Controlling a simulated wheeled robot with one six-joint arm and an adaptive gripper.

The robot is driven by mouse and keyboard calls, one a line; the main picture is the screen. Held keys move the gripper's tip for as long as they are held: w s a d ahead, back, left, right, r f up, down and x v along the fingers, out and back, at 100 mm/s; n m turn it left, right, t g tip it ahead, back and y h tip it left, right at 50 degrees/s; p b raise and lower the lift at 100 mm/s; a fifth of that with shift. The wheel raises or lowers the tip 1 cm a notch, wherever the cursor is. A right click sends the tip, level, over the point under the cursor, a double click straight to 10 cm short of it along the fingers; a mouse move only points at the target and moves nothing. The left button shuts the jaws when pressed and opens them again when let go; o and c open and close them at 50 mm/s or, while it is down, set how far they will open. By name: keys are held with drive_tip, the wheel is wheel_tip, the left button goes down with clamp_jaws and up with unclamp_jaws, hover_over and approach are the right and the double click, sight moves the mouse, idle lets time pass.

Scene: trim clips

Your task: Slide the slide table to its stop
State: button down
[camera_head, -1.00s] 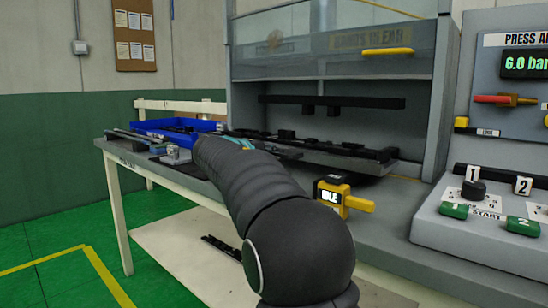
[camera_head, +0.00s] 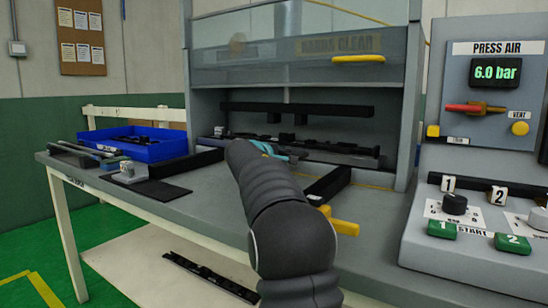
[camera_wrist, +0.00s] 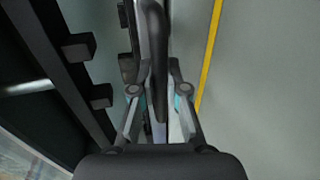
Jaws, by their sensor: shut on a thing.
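The slide table (camera_head: 345,156), a low grey plate carrying a row of black parts, lies in the opening of the grey press, under its black upper bar. My gripper, with teal parts, is at the front of the opening, and my arm hides part of the table. In the wrist view my gripper (camera_wrist: 158,85) is shut on a dark upright bar (camera_wrist: 157,60), which seems to be the slide table's handle. Whether the table touches its stop cannot be seen.
Black rails (camera_head: 328,184) lie on the bench in front of the press. A blue bin (camera_head: 150,150) and a black mat (camera_head: 150,189) are on the left. A yellow handle (camera_head: 345,227) is beside my arm. The button panel (camera_head: 475,235) is at right.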

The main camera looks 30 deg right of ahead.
drive_tip(key=shift+d+r, duration=0.15)
drive_tip(key=shift+d, duration=0.15)
drive_tip(key=c, duration=1.4)
unclamp_jaws()
drive_tip(key=shift+c, duration=0.2)
drive_tip(key=shift+o, duration=1.3)
drive_tip(key=shift+d, duration=0.25)
drive_tip(key=shift+w+a, duration=0.1)
drive_tip(key=shift+a, duration=0.25)
drive_tip(key=shift+s+a, duration=0.2)
drive_tip(key=shift+a, duration=0.25)
drive_tip(key=v, duration=1.1)
